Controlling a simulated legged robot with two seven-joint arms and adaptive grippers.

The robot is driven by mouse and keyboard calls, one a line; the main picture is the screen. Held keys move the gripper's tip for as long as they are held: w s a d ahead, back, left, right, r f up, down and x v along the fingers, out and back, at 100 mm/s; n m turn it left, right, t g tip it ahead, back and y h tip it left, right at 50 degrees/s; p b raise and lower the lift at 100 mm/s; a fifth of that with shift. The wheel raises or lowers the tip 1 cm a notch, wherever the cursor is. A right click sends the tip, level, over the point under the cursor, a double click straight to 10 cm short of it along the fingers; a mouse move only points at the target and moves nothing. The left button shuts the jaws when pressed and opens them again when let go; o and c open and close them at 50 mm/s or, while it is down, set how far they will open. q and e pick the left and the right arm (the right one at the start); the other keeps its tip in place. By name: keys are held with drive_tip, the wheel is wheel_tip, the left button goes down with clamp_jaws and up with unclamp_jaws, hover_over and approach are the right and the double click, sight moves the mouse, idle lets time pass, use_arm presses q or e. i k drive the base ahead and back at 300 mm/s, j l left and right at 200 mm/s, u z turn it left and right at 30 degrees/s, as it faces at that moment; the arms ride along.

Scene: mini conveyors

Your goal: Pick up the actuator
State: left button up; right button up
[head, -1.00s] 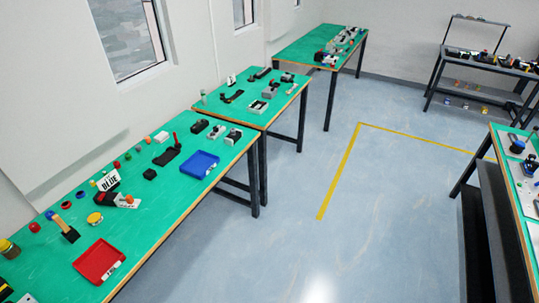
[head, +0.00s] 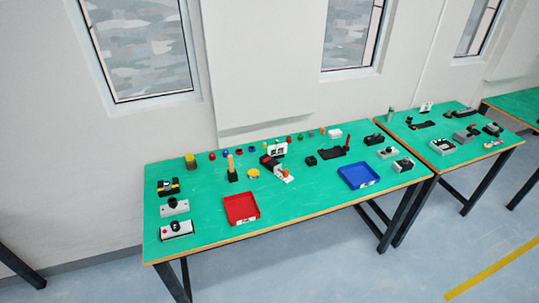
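I cannot tell which item is the actuator at this distance. On the near green table, several small devices stand in the head view. At the left end are a black and yellow device (head: 168,187), a grey box (head: 175,207) and a grey box with a red button (head: 177,230). In the middle is a red, black and grey device (head: 278,170) beside a white sign. To its right are a small black block (head: 311,160) and a black device with a red upright handle (head: 333,153). Several grey and black devices (head: 403,164) stand at the right end. Neither gripper is in view.
A red tray (head: 241,208) and a blue tray (head: 358,183) lie on the near green table (head: 300,205). Several small coloured parts line its back edge. A second green table (head: 475,150) with devices stands to the right. The floor in front is clear, with a yellow line (head: 490,268).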

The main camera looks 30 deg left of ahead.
sight(272, 165)
drive_tip(key=u, duration=1.1)
